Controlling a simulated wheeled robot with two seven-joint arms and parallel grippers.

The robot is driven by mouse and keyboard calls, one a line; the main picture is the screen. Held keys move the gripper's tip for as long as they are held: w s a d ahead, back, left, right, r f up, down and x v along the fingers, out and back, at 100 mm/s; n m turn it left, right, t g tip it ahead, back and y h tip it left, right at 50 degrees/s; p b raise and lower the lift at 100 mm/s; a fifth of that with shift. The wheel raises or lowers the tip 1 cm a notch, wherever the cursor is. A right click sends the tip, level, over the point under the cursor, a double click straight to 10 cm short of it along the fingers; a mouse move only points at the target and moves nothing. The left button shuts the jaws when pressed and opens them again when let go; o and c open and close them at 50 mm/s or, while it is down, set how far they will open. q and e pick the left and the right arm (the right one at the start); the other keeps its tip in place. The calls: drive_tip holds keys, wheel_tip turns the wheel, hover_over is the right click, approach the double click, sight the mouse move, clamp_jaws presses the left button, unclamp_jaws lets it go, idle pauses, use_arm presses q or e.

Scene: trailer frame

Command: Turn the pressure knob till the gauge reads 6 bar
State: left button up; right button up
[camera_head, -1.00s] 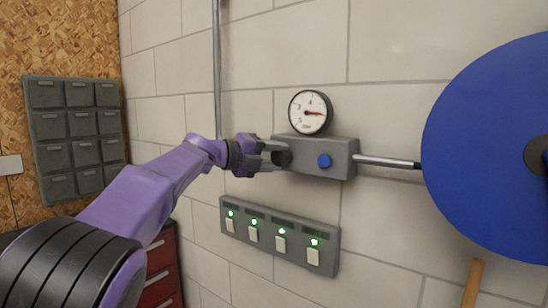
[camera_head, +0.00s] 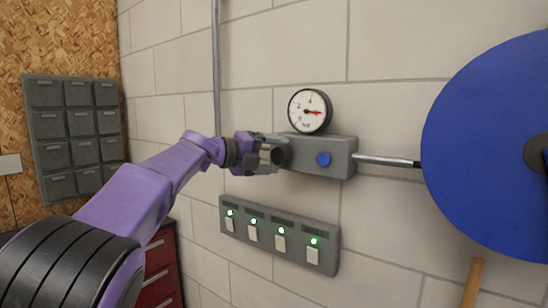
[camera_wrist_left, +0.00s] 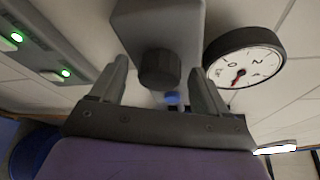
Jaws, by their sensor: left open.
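The pressure gauge (camera_head: 310,111) is a round white dial with a black rim on top of a grey regulator box (camera_head: 318,150). Its red needle points right in the head view, past the 4; the exact reading is too small to tell. The dial also shows in the left wrist view (camera_wrist_left: 244,58). The dark ribbed pressure knob (camera_wrist_left: 159,69) sticks out of the box's left end. My left gripper (camera_head: 272,152) is open at the knob, with one finger on each side in the wrist view and gaps visible. My right gripper is not in view.
A blue button (camera_head: 323,159) sits on the box front. A pipe leads right to a large blue disc (camera_head: 490,150). A switch panel (camera_head: 280,235) with green lights is mounted below. A vertical pipe (camera_head: 217,70) runs up the wall, and grey bins (camera_head: 75,135) hang at the left.

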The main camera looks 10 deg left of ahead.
use_arm(q)
drive_tip(key=b+v, duration=0.4)
drive_tip(key=v, duration=0.6)
drive_tip(key=shift+a, duration=0.1)
